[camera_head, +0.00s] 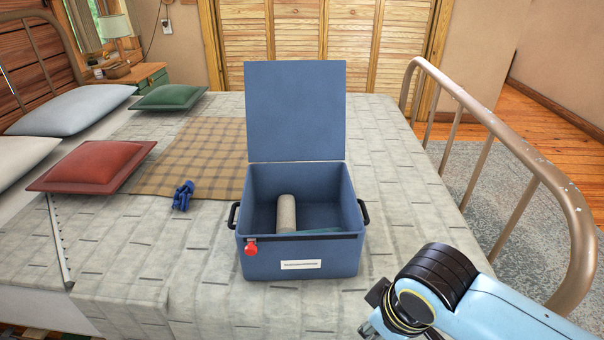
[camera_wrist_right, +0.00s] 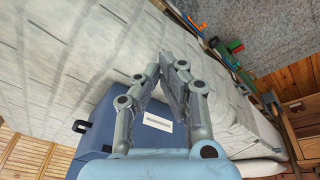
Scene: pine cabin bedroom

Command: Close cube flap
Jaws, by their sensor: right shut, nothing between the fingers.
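A blue fabric cube (camera_head: 300,262) sits on the bed with its flap (camera_head: 296,112) standing upright along the back edge, so the box is open. Inside are a beige roll (camera_head: 286,213) and a flat teal item. A red tag hangs at the front left corner, and a white label is on the front. My right gripper is at the lower right in the head view (camera_head: 372,318), in front of and right of the cube, mostly cut off. In the right wrist view its fingers (camera_wrist_right: 168,62) are together and empty, with part of the cube (camera_wrist_right: 92,140) behind them. My left gripper is not in view.
A curved metal bed rail (camera_head: 520,150) runs along the right side, beyond my right arm. Pillows, a plaid blanket (camera_head: 195,155) and a small blue figure (camera_head: 183,195) lie left of the cube. The bedspread around the cube is mostly clear.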

